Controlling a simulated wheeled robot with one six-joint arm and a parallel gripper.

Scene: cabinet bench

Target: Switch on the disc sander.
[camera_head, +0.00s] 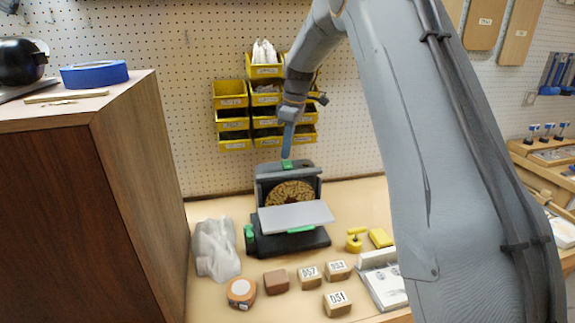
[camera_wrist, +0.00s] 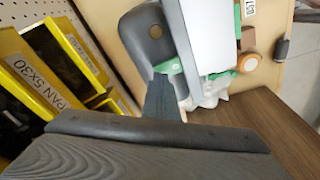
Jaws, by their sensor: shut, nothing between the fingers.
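The disc sander (camera_head: 260,177) stands on the bench below my gripper. It has a dark housing, a brown disc and a light grey work table (camera_head: 297,216) in front. A small green part (camera_head: 287,164), apparently its switch, sits on top of the housing. My gripper (camera_head: 286,154) is shut and empty, pointing down with its tip at or just above this part. I cannot tell whether they touch. In the wrist view the shut fingers (camera_wrist: 162,92) overlap the housing (camera_wrist: 148,38) beside a green part (camera_wrist: 178,82). The switch's position is not clear.
Yellow bins (camera_head: 232,118) hang on the pegboard behind my gripper. A brown cabinet (camera_head: 130,190) stands at left, with blue tape (camera_head: 94,74) on top. A crumpled white bag (camera_head: 214,249), several wooden blocks (camera_head: 309,276) and a yellow clamp (camera_head: 354,240) lie around the sander.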

